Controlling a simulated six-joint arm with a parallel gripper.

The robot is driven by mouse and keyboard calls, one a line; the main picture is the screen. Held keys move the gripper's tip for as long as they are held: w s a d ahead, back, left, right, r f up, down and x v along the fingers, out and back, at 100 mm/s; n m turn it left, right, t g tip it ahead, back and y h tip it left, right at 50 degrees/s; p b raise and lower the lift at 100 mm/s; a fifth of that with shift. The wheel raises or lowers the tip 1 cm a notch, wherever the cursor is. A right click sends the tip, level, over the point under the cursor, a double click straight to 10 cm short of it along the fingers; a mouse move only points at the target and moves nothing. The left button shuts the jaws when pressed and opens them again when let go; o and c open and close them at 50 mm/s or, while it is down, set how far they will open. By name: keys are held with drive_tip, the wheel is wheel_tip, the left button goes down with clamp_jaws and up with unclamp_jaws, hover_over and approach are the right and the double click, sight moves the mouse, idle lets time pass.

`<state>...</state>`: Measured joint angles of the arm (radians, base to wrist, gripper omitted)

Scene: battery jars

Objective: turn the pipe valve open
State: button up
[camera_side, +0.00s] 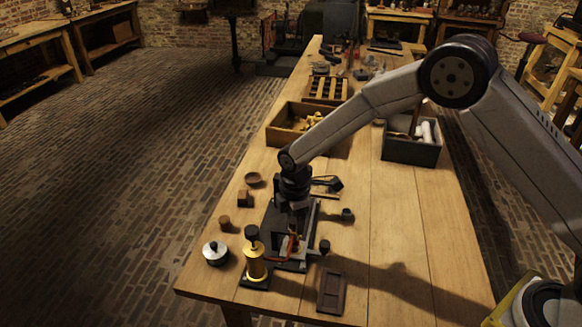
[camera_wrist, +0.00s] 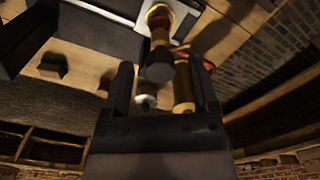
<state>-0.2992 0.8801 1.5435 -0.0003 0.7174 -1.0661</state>
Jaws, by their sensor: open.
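A small pipe assembly with orange-copper parts (camera_side: 290,246) stands on a dark base near the front of the bench. In the wrist view a brass and red fitting (camera_wrist: 159,18) carries a dark, blunt handle (camera_wrist: 160,65), which looks like the valve. My gripper (camera_side: 293,207) is above and behind the assembly in the side view. In the wrist view my gripper (camera_wrist: 164,78) has its two dark fingers apart, with the handle appearing between their tips. I see no contact, and depth is hard to judge. The valve's turned position cannot be told.
A brass cylinder with a black top (camera_side: 256,262) stands just left of the assembly. A silver round pot (camera_side: 215,253) is near the left edge. A dark tray (camera_side: 331,292) lies at front right. A wooden box (camera_side: 287,122) and grey bin (camera_side: 410,148) stand farther back.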

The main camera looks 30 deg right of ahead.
clamp_jaws()
drive_tip(key=shift+m, duration=0.4)
drive_tip(key=m, duration=0.8)
idle(0.3)
idle(0.4)
unclamp_jaws()
